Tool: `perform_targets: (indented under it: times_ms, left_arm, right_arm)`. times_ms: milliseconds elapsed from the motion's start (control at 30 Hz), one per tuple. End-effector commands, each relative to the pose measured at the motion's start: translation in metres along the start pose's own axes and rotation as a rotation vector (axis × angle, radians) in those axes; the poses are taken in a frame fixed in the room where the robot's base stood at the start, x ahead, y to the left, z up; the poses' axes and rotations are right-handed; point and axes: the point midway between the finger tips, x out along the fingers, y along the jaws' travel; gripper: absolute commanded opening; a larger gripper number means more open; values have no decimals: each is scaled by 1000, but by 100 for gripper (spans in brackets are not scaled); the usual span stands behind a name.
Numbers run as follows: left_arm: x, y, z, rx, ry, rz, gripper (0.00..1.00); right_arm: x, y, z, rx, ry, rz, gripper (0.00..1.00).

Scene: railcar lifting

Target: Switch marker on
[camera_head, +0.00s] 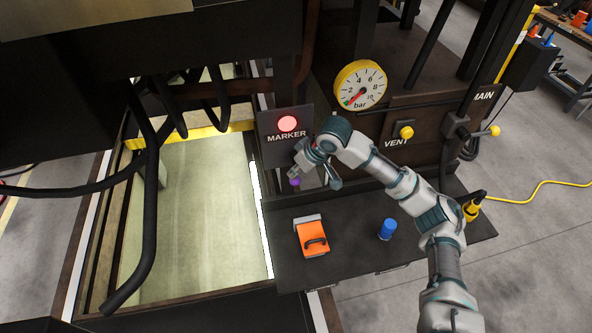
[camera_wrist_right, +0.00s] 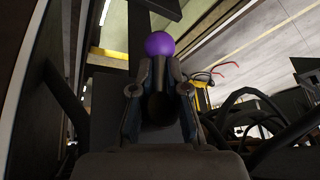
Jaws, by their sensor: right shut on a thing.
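The marker panel (camera_head: 283,150) is a dark plate labelled MARKER with a red round lamp (camera_head: 288,123) that looks lit. Below the label is a small purple knob (camera_head: 295,182), partly hidden by my right gripper (camera_head: 297,174). In the right wrist view, the purple ball knob (camera_wrist_right: 160,44) shows just beyond the fingertips of my right gripper (camera_wrist_right: 160,75). The fingers are closed around the part below the ball; the lever itself is mostly hidden by them. My left gripper is not in view.
A shelf below holds an orange handled box (camera_head: 311,236) and a blue cylinder (camera_head: 387,229). To the right are a yellow pressure gauge (camera_head: 360,85), a yellow VENT knob (camera_head: 406,132) and a yellow-tipped MAIN lever (camera_head: 493,131). Black hoses (camera_head: 148,200) hang at the left over an open pit.

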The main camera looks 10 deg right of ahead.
Motion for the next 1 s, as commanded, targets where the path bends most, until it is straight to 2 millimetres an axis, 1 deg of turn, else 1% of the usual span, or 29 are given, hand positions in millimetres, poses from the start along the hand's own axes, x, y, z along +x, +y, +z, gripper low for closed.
perform_targets:
  times_ms: [33, 300, 800, 833, 867, 900, 933, 1000]
  left_arm:
    - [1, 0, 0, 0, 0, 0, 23]
    - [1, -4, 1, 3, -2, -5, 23]
    - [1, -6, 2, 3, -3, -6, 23]
    - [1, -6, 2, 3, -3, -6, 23]
    - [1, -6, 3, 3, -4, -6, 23]
    - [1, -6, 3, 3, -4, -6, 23]
    - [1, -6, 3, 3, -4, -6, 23]
    - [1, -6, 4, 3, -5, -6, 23]
  right_arm:
    - [12, -3, 11, -9, -50, 7, 0]
    - [11, 2, 14, -34, -99, 72, 0]
    - [10, 5, 16, -37, -109, 86, 0]
    - [10, 5, 16, -37, -109, 86, 16]
    - [10, 6, 16, -37, -109, 86, 24]
    - [10, 6, 16, -37, -110, 87, 34]
    - [11, 6, 16, -37, -110, 87, 39]
    - [10, 6, 16, -36, -109, 88, 39]
